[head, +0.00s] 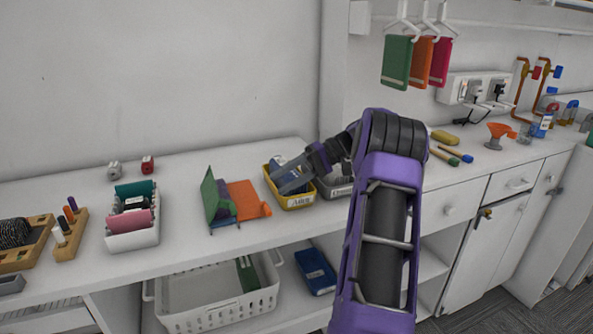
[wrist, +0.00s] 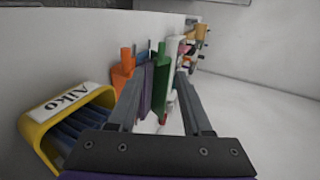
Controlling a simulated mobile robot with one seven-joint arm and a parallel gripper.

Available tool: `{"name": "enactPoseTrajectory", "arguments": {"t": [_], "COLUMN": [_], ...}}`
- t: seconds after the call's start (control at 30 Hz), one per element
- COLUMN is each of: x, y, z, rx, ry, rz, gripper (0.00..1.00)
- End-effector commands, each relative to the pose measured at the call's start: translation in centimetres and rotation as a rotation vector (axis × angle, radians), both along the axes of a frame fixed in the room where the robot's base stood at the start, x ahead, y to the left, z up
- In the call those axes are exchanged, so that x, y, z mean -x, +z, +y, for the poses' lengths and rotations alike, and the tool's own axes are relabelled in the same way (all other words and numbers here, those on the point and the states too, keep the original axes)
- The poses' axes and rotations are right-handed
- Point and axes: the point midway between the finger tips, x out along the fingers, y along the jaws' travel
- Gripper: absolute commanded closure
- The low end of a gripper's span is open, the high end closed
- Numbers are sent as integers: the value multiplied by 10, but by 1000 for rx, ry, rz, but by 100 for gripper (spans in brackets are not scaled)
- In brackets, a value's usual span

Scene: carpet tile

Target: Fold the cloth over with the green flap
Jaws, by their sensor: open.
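The cloth lies on the white counter left of the yellow bin. Its green flap (head: 213,194) stands up steeply at the left, and its orange part (head: 243,198) lies at the right with a small orange tab (head: 266,209). In the wrist view the green flap (wrist: 161,75) and orange part (wrist: 122,76) show beyond the fingers, with a purple-blue layer between them. My gripper (head: 281,181) is open and empty, above the yellow bin (head: 299,203) and right of the cloth. In the wrist view my gripper's fingers (wrist: 157,88) point toward the cloth without touching it.
A white basket (head: 133,235) of folded cloths stands left of the cloth, with clear counter between. Two small dispensers (head: 148,165) stand near the wall.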

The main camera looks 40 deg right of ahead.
Motion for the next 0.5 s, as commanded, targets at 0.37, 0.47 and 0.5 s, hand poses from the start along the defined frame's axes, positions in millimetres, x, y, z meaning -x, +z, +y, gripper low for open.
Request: {"name": "enactPoseTrajectory", "arguments": {"t": [0.37, 0.47, 0.5], "x": [9, 9, 9], "y": [14, 14, 14], "z": [-33, -33, -33], "rx": [0, 0, 0], "ry": [1, 1, 1], "rz": [0, 0, 0], "gripper": [51, 51, 51]}}
